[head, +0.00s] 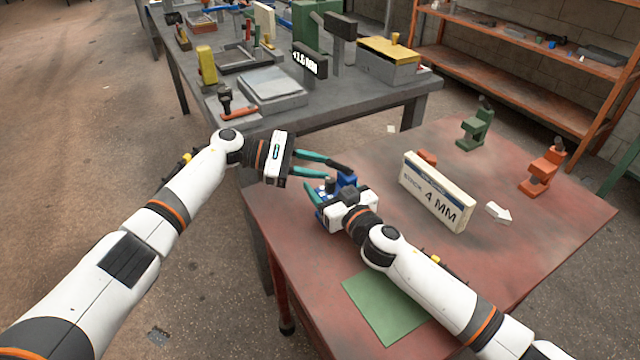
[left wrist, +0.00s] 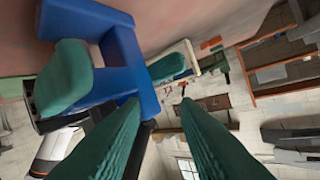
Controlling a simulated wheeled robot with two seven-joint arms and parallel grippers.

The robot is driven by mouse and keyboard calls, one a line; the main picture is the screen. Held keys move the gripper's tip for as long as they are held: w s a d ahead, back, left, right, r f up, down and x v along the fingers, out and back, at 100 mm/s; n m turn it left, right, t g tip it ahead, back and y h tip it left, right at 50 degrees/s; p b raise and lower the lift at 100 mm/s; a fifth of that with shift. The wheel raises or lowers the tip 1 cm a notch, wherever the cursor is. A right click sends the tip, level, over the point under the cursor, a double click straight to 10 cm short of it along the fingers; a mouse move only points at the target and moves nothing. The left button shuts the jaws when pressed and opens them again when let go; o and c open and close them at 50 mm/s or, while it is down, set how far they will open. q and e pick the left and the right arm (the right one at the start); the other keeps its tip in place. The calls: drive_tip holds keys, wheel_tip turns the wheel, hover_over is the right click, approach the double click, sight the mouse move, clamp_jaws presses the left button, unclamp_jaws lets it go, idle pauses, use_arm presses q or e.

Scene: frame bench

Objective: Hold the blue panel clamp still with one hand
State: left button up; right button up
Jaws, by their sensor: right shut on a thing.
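The blue panel clamp (head: 347,180) stands near the left edge of the red-brown table, partly hidden by my right gripper. My right gripper (head: 318,196) is shut on the clamp. In the left wrist view the blue clamp (left wrist: 125,60) fills the upper left, with a teal finger of my right gripper on either side of it. My left gripper (head: 330,164) is open beside the clamp's upper end. Its fingers are apart in the left wrist view (left wrist: 160,108). A dark part of the clamp lies by its fingertips; whether they touch is unclear.
A cream "STOCK 4 MM" block (head: 435,190) stands right of the clamp. A green clamp (head: 476,128), an orange clamp (head: 543,172) and a white arrow (head: 498,212) are farther right. A green mat (head: 388,306) lies in front. A cluttered grey bench (head: 340,120) stands behind.

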sight(318, 193)
use_arm(q)
drive_tip(key=s+a+n+t, duration=0.1)
drive_tip(key=n+t, duration=0.1)
drive_tip(key=s+a+f+n+t, duration=0.1)
drive_tip(key=s+a+n+t, duration=0.2)
drive_tip(key=a+n+t, duration=0.1)
drive_tip(key=shift+s+f+t+h, duration=0.25)
drive_tip(key=shift+f+t+h, duration=0.05)
use_arm(e)
drive_tip(key=shift+r, duration=0.1)
use_arm(q)
drive_tip(key=s+a+r+n+t+y, duration=0.1)
drive_tip(key=s+a+r+n+t, duration=0.2)
drive_tip(key=s, duration=0.5)
drive_tip(key=shift+n, duration=0.6)
drive_tip(key=x, duration=0.7)
drive_tip(key=f+x, duration=0.1)
drive_tip(key=x, duration=0.3)
drive_tip(key=shift+w, duration=0.25)
clamp_jaws()
drive_tip(key=shift+w+a+f+m+g+h, duration=0.1)
drive_tip(key=shift+w+f+m+g+h, duration=0.1)
drive_tip(key=shift+m+g+h, duration=0.4)
drive_tip(key=shift+w+a+r+m+g+h, duration=0.1)
drive_tip(key=shift+m+g+h, duration=0.4)
drive_tip(key=shift+m+g, duration=0.7)
